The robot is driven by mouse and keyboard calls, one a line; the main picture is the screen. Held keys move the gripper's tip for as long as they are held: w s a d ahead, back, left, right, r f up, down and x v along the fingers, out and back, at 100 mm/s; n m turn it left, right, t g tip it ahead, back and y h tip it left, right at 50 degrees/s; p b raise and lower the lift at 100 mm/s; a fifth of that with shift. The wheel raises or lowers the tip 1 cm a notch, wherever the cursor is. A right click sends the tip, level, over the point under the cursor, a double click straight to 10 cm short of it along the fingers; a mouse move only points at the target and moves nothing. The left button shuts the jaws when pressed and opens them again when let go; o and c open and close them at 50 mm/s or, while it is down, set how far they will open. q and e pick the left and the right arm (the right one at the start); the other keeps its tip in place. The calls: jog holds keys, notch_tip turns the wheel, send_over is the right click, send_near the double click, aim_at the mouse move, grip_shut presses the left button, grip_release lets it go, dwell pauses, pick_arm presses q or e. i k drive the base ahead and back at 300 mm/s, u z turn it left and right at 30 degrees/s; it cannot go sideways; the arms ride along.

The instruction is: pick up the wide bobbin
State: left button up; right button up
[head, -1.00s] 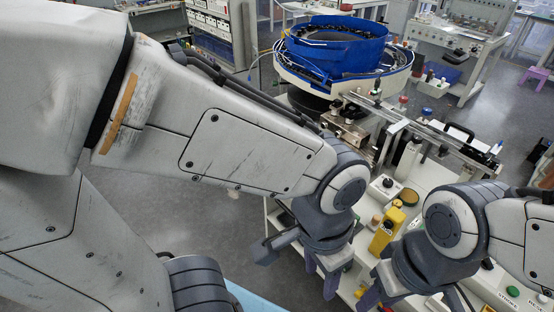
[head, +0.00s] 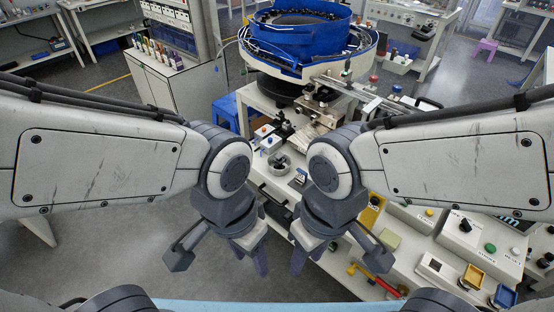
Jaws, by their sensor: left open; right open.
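I cannot pick out a wide bobbin for certain in the head view. A small round metal-grey object (head: 278,163) sits on the white worktop between my two arms, but I cannot tell what it is. My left gripper (head: 257,252) points down in front of the worktop's near edge, open. My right gripper (head: 306,255) points down close beside it, also open. I see nothing held in either one. My wrists and hands hide part of the worktop.
A blue bowl feeder (head: 297,42) with a metal track stands behind the worktop. Control boxes, a red-handled hammer (head: 374,284) and small yellow and blue bins (head: 474,277) lie at right. A white cabinet (head: 165,82) carries several coloured items. Open floor lies at left.

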aim_at(279, 158)
jog(key=u, duration=0.9)
jog(key=k, duration=1.2)
jog(key=u, duration=1.25)
jog(key=i, duration=2.65)
jog(key=z, duration=0.85)
jog(key=i, duration=1.05)
jog(key=z, duration=1.6)
jog(key=i, duration=0.75)
jog(key=z, duration=0.65)
